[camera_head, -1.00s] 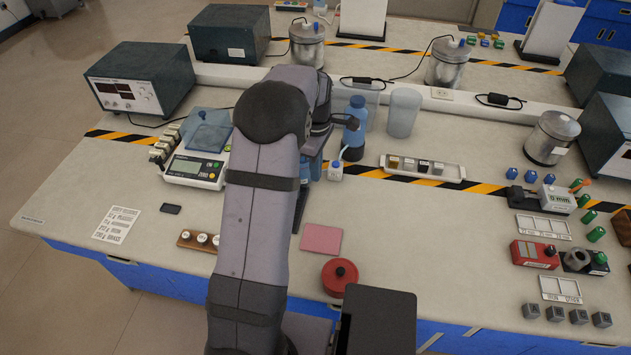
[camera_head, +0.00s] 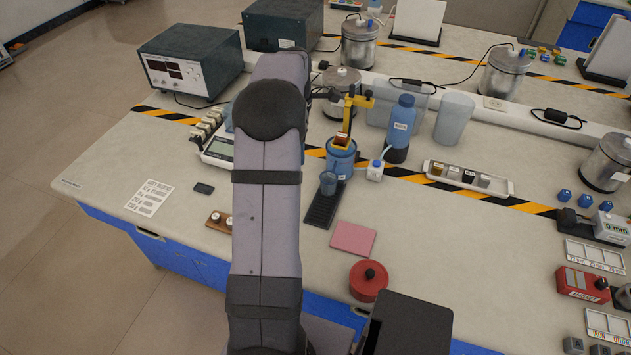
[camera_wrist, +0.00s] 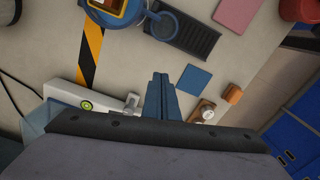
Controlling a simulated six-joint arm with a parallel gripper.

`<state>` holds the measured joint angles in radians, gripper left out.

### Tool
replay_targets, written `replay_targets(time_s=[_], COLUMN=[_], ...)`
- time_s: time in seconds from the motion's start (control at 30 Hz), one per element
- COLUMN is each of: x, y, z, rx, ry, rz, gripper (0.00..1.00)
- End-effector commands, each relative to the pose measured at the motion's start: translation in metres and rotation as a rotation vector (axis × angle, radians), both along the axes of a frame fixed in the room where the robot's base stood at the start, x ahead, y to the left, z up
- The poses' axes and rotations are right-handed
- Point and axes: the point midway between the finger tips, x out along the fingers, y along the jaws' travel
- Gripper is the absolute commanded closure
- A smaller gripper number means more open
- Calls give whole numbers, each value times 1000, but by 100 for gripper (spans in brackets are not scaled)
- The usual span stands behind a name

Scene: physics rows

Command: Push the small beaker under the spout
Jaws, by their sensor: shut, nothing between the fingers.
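The small beaker (camera_head: 328,183) is translucent blue and stands upright at the far end of a black grooved strip (camera_head: 321,207). It is close beside a blue can (camera_head: 341,158), on its near side. In the wrist view the beaker (camera_wrist: 163,23) sits at the can's side (camera_wrist: 108,4), on the strip (camera_wrist: 195,32). My gripper (camera_wrist: 159,78) is shut and empty, apart from the beaker in the wrist view. My arm hides it in the head view.
A yellow stand (camera_head: 352,102) rises behind the can. A scale (camera_head: 218,150) is partly behind my arm. A pink pad (camera_head: 353,238) and red weight (camera_head: 368,280) lie nearer.

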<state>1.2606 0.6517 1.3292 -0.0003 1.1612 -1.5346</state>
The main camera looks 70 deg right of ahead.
Motion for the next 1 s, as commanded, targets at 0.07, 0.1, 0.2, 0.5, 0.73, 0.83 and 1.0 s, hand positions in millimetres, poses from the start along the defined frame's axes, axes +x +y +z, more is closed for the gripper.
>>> replay_targets(time_s=[0.07, 0.1, 0.2, 0.5, 0.73, 0.83, 1.0], x=[0, 0, 0, -1, 0, 0, -23], y=[0, 0, 0, 1, 1, 1, -6], z=[0, -1, -6, -43, -84, -101, -98], rx=[0, 1, 3, 5, 5, 4, 0], ry=[0, 0, 1, 1, 1, 1, 0], rz=[4, 3, 3, 1, 1, 1, -1], gripper=[100, 100, 100, 100, 100, 100, 100])
